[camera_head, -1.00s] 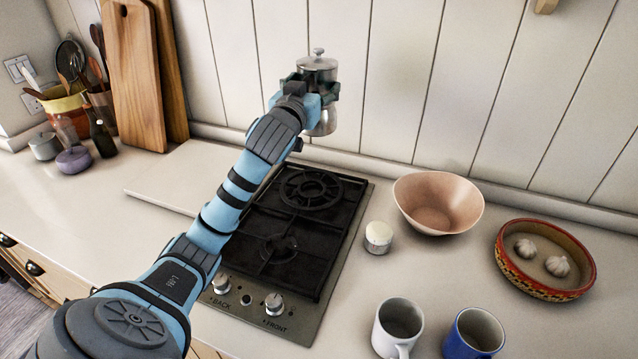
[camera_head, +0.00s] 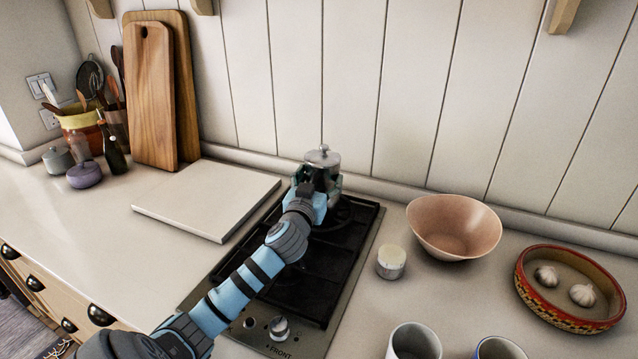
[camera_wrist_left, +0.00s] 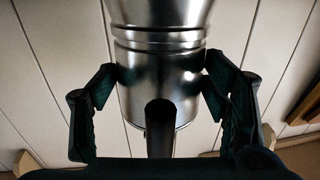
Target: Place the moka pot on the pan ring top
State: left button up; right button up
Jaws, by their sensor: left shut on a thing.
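The silver moka pot (camera_head: 323,158) is upright over the rear part of the black two-burner gas hob (camera_head: 302,290). My left gripper (camera_head: 320,183) is shut on the pot's body and hides much of its lower part. The left wrist view shows the metal body (camera_wrist_left: 160,65) between the two fingers (camera_wrist_left: 160,85), with the dark handle (camera_wrist_left: 160,130) pointing toward the palm. The pot and my arm cover much of the rear pan ring (camera_head: 348,215). I cannot tell whether the pot's base touches it. My right gripper is not in view.
A pale board (camera_head: 205,198) lies left of the hob. A small white-lidded jar (camera_head: 391,262), pink bowl (camera_head: 453,227) and red dish with garlic (camera_head: 570,290) stand right. Two mugs, one white (camera_head: 414,342), are at the front. The panelled wall (camera_head: 400,100) is behind.

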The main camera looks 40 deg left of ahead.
pick_arm(q)
jog(key=o, duration=1.9)
jog(key=shift+o, duration=0.2)
jog(key=v, duration=1.2)
jog(key=shift+d+r, duration=0.1)
